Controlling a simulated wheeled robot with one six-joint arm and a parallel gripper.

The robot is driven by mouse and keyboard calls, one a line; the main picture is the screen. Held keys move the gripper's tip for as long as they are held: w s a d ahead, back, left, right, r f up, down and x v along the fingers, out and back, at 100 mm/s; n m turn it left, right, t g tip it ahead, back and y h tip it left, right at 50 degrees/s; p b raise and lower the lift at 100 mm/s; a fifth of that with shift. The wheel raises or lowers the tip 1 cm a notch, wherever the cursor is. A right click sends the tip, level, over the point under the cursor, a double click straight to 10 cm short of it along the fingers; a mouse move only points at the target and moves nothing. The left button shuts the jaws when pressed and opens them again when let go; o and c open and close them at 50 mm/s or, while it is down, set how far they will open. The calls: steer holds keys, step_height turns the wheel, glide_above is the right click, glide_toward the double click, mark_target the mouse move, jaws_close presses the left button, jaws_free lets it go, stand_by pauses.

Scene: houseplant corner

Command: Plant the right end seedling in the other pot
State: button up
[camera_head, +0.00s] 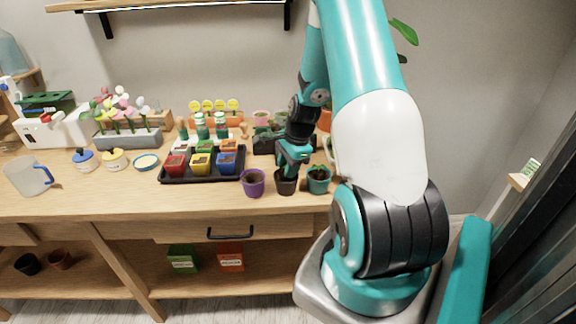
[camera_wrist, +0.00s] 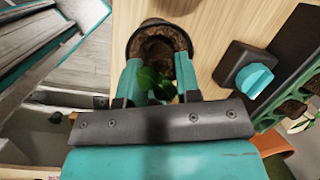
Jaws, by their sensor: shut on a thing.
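My gripper (camera_head: 288,168) points down over the dark pot (camera_head: 286,186), which stands between a purple pot (camera_head: 253,186) and a teal pot (camera_head: 318,185) near the table's front edge. In the wrist view the two fingers (camera_wrist: 158,78) are shut on a seedling (camera_wrist: 155,86) with green leaves. The fingertips are at the rim of a dark pot (camera_wrist: 133,32) with brown soil in it. The head view does not show the seedling clearly.
A black tray (camera_head: 213,180) with several coloured small pots stands left of the pots. A dark seedling tray (camera_head: 262,147) lies behind the gripper. In the wrist view a black block with a teal top (camera_wrist: 255,79) is close on the right.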

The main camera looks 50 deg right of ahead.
steer(key=o, duration=1.4)
steer(key=shift+c, duration=0.2)
steer(key=shift+r, duration=0.1)
steer(key=shift+w+a+p+v, duration=0.15)
steer(key=shift+w+p+v, duration=0.05)
steer(key=shift+p+v, duration=0.9)
steer(key=shift+w+a+p+v, duration=0.15)
steer(key=shift+w+p+v, duration=0.1)
steer(key=shift+p+v, duration=0.85)
steer(key=shift+w+a+p+v, duration=0.1)
steer(key=shift+w+p+v, duration=0.1)
steer(key=shift+p+v, duration=0.9)
steer(key=shift+r, duration=0.25)
